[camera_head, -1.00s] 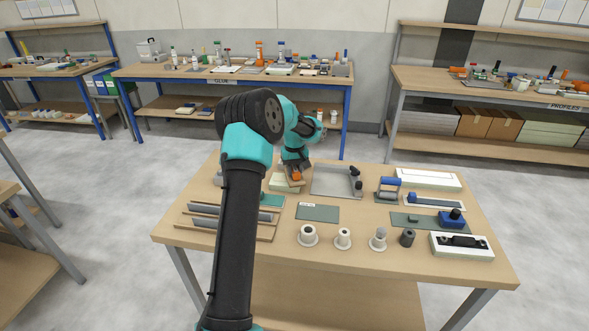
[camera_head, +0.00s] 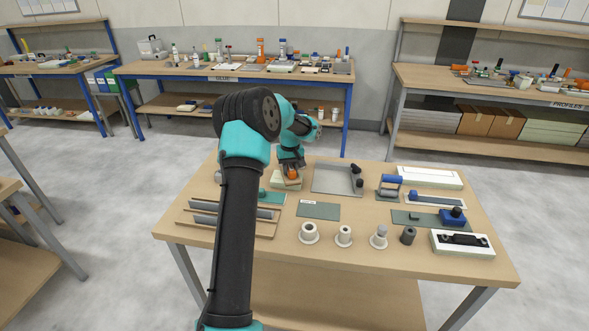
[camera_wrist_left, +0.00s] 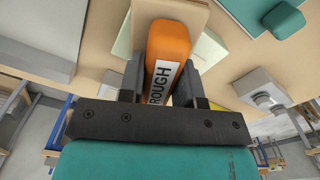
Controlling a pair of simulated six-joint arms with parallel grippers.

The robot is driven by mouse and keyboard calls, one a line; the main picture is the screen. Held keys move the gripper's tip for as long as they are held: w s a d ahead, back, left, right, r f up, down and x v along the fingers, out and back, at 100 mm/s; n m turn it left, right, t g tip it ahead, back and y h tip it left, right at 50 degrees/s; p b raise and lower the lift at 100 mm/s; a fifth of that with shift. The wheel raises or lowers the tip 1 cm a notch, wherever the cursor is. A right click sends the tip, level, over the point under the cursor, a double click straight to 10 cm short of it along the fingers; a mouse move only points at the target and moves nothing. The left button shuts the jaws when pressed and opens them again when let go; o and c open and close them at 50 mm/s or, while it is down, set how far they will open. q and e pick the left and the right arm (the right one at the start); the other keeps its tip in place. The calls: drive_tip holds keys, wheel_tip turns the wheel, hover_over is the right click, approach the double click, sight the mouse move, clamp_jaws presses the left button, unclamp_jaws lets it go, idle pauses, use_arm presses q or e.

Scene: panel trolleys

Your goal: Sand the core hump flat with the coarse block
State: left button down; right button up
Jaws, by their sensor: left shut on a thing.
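My left gripper (camera_head: 292,171) is over the far left part of the table. It is shut on the coarse block, whose orange grip (camera_wrist_left: 169,48) carries a label reading "ROUGH" in the left wrist view. The block's tan base (camera_wrist_left: 190,12) shows beyond the grip. A pale green panel (camera_head: 287,184) lies under the block; it also shows in the left wrist view (camera_wrist_left: 209,48). The block covers the panel's middle, so I cannot see the core hump, nor tell whether the block touches it. My right gripper is not in view.
A grey tray (camera_head: 337,180) stands just right of the panel. A teal block (camera_head: 274,197) and a rack of grey strips (camera_head: 228,218) are nearer. White spools (camera_head: 309,233) stand along the front. The table (camera_head: 345,267) has bare wood at its front edge.

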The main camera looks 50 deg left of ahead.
use_arm(q)
drive_tip(key=shift+s+a+r, duration=0.1)
drive_tip(key=shift+s+a, duration=0.7)
drive_tip(key=shift+a, duration=0.2)
drive_tip(key=shift+s+a+r, duration=0.1)
drive_tip(key=shift+s+a, duration=0.65)
drive_tip(key=shift+a, duration=0.25)
drive_tip(key=shift+w+d+f, duration=0.1)
drive_tip(key=shift+w+d, duration=1)
drive_tip(key=shift+d, duration=0.3)
drive_tip(key=shift+w+d+f, duration=0.1)
drive_tip(key=shift+w+d, duration=1)
drive_tip(key=shift+d, duration=0.3)
drive_tip(key=shift+r, duration=0.1)
drive_tip(key=shift+r, duration=2.35)
drive_tip(key=shift+d, duration=0.1)
